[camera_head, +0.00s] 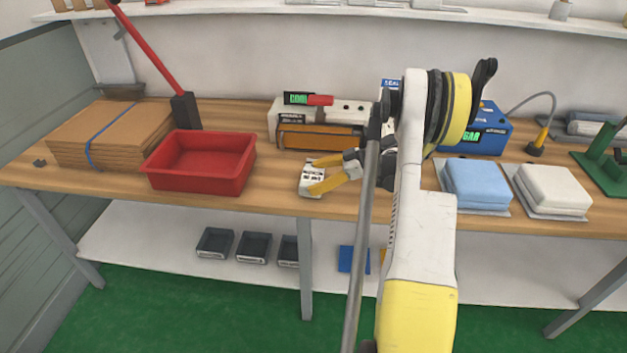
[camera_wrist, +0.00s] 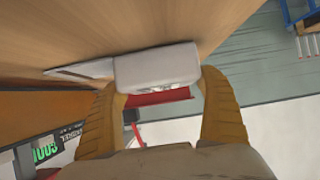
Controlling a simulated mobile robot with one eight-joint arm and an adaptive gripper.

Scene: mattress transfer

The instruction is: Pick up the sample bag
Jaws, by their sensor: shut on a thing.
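The sample bag (camera_head: 312,172) is a small white packet with dark print, near the front edge of the wooden bench. My gripper (camera_head: 316,177) reaches it from the right, with one yellow finger on either side, and is shut on it. In the wrist view the bag (camera_wrist: 155,62) is a pale block between the tips of the yellow fingers (camera_wrist: 160,85). A thin pale flap sticks out to its left. I cannot tell whether the bag still touches the bench top.
A red tray (camera_head: 202,186) stands left of the bag, beside stacked cardboard (camera_head: 105,130). A sealer-like machine (camera_head: 320,135) is just behind my gripper. Blue (camera_head: 477,183) and white (camera_head: 552,188) pads lie right of my arm. Bench between tray and bag is clear.

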